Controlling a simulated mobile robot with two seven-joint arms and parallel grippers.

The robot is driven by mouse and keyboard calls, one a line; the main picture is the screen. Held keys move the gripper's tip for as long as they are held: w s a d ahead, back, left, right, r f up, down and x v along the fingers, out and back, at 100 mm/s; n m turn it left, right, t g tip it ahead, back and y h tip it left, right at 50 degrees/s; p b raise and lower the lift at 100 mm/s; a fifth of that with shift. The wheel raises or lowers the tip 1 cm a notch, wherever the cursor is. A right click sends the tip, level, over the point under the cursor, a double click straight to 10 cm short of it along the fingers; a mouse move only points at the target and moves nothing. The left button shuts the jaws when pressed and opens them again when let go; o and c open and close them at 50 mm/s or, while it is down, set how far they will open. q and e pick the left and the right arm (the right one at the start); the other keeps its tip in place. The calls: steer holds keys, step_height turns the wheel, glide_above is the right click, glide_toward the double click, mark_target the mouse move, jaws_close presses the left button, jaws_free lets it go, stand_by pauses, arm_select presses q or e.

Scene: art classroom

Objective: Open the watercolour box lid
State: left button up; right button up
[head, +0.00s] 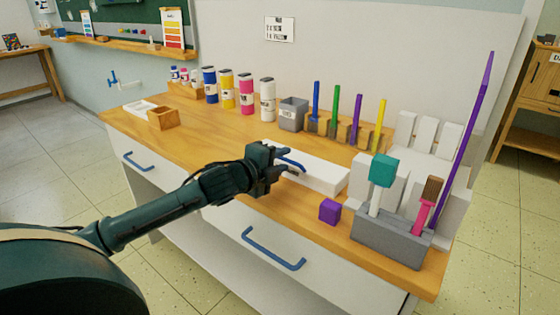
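A long white box (318,174) with a blue bar handle (292,163) lies near the front of the wooden counter; I take it for the watercolour box, and its lid looks shut. My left gripper (280,164) reaches in from the left over the box's left end. Its two dark fingers are apart, at the near end of the blue handle. I cannot tell whether they touch the handle. The gripper hides the box's left end. My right gripper is not in view.
A purple cube (329,210) and a grey holder (385,238) with tools stand to the right of the box. Paint jars (246,94), a grey bin (292,114) and upright coloured brushes (335,112) line the back. The counter's left middle (205,140) is clear.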

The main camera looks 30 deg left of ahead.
arm_select(q)
jaws_close()
stand_by(0.6)
